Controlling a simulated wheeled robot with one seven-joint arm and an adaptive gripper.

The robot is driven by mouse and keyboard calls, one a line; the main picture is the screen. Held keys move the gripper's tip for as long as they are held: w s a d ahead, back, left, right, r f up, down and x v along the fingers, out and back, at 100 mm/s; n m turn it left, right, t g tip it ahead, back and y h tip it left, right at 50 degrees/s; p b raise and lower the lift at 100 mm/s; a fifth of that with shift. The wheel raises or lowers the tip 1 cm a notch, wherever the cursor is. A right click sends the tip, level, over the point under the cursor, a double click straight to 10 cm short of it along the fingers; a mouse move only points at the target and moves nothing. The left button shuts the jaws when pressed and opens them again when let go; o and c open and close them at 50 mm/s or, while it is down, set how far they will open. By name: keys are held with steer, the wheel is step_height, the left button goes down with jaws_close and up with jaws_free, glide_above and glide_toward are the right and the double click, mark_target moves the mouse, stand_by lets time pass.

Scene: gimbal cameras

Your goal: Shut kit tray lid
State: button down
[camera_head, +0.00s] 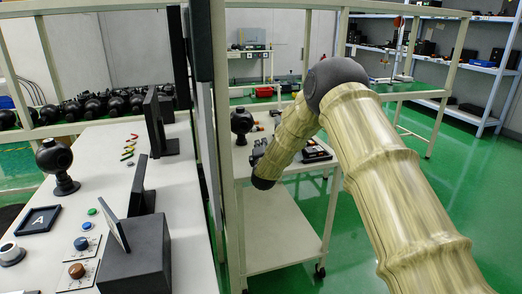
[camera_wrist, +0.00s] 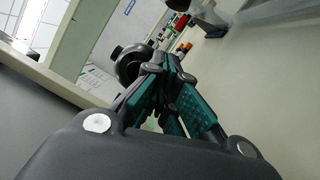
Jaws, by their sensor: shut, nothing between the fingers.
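A dark, shallow case (camera_head: 316,153), which may be the kit tray, lies on the white cart behind my arm in the head view. My arm hides part of it, and I cannot make out its lid or how far that is open. My gripper (camera_head: 258,150) is small and dark in the head view, over the cart's left part and left of the case. In the wrist view the teal-padded fingers of my gripper (camera_wrist: 160,72) are shut and empty. I cannot identify the tray or lid in the wrist view.
A black ball-headed device (camera_head: 242,121) stands at the cart's back left; a dark round object (camera_wrist: 131,62) is close beyond the fingers in the wrist view. A frame post (camera_head: 236,225) stands left of the cart. The cart's lower shelf (camera_head: 285,235) is bare.

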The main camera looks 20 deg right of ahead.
steer(key=shift+x, duration=1.15)
steer(key=shift+d+r, duration=0.2)
steer(key=shift+d, duration=0.55)
steer(key=shift+d+r, duration=0.2)
steer(key=shift+d, duration=0.3)
steer(key=shift+d+r, duration=0.2)
steer(key=shift+d, duration=0.35)
steer(key=shift+r, duration=0.1)
steer(key=shift+d+r+p, duration=0.15)
steer(key=shift+r+p, duration=0.1)
steer(key=shift+p, duration=0.1)
